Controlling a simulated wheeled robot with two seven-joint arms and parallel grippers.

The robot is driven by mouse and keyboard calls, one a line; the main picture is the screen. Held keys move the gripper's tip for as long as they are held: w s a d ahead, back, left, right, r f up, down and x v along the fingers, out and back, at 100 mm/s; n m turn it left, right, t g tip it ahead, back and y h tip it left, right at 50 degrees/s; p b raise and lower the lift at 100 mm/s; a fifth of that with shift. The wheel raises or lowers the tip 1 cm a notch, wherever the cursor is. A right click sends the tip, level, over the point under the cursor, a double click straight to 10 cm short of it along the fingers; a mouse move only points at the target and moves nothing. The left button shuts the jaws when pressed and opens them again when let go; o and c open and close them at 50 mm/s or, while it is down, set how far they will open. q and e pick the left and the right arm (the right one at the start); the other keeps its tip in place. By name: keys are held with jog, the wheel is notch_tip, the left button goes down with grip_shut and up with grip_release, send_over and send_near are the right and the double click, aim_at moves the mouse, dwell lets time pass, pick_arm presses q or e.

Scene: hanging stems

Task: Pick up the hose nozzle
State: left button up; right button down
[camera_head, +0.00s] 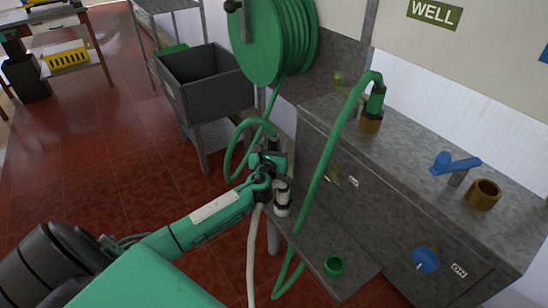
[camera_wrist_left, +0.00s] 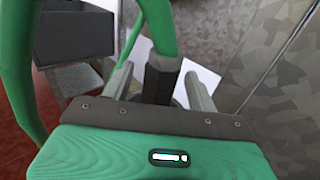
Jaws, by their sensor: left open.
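My left gripper (camera_head: 270,160) is at the end of the green arm, left of the metal bench. In the left wrist view its two grey fingers (camera_wrist_left: 158,85) stand apart. The dark faceted hose nozzle (camera_wrist_left: 161,78) shows between them, with green hose (camera_wrist_left: 158,25) running up from it. I cannot tell whether either finger touches it. In the head view the hose loop (camera_head: 232,150) comes down from the reel to the gripper, and the nozzle is hard to make out there. My right gripper is not in view.
A second green hose (camera_head: 330,150) arches from a fitting (camera_head: 376,100) on the bench (camera_head: 415,140). Red floor is open at left.

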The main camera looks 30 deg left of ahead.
pick_arm(q)
jog(key=shift+x, duration=1.25)
jog(key=c, duration=1.1)
